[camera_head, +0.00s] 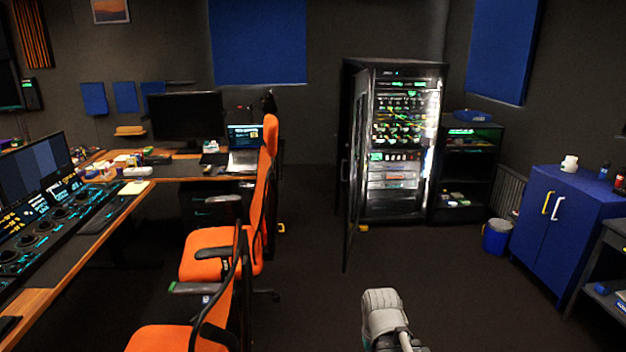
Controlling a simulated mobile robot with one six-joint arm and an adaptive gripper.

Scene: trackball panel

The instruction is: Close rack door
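The black server rack (433,150) stands against the back wall, right of centre, with lit equipment and cables inside. Its door (353,180) stands open, swung out toward me from the rack's left side, seen almost edge-on. A grey and white part of my own arm shows at the bottom centre, well in front of the rack and apart from the door. My gripper's fingers cannot be seen.
Orange chairs (205,255) and a wooden desk (90,240) with a control panel and monitors fill the left. A low black shelf (487,160), a blue bin (497,238) and a blue cabinet (560,245) stand at right. The floor (430,275) between is clear.

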